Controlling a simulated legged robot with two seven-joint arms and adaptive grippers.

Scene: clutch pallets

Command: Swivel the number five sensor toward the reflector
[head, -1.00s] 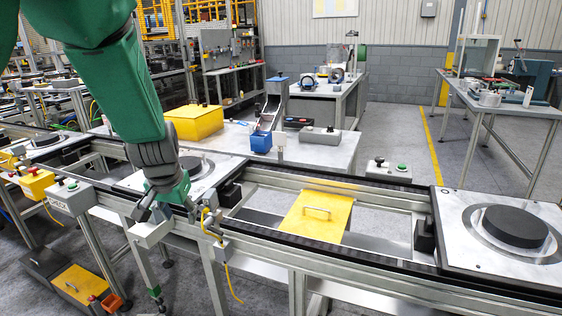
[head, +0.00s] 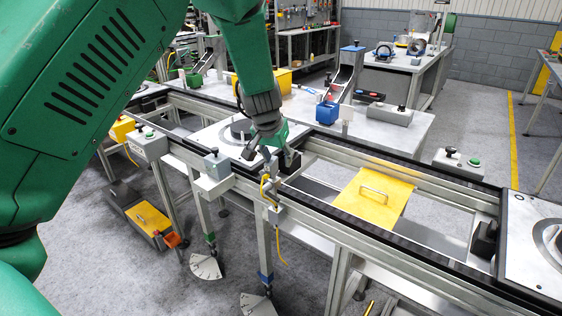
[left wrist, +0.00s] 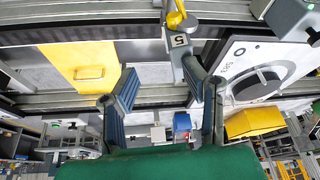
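The number five sensor shows in the left wrist view as a grey body with a "5" label (left wrist: 180,40) and a yellow connector. In the head view the sensor (head: 268,188) sits on the near rail of the conveyor, with a yellow cable hanging below. My left gripper (head: 270,157) is above and just behind it. In the left wrist view its blue-grey fingers (left wrist: 160,72) are spread, the right fingertip close to the sensor's arm; contact is unclear. A small white plate (head: 346,114) on a post across the conveyor may be the reflector. My right gripper is not in view.
A yellow handled plate (head: 376,197) bridges the conveyor at right. A blue bin (head: 328,112) and a grey button box (head: 389,116) stand on the bench behind.

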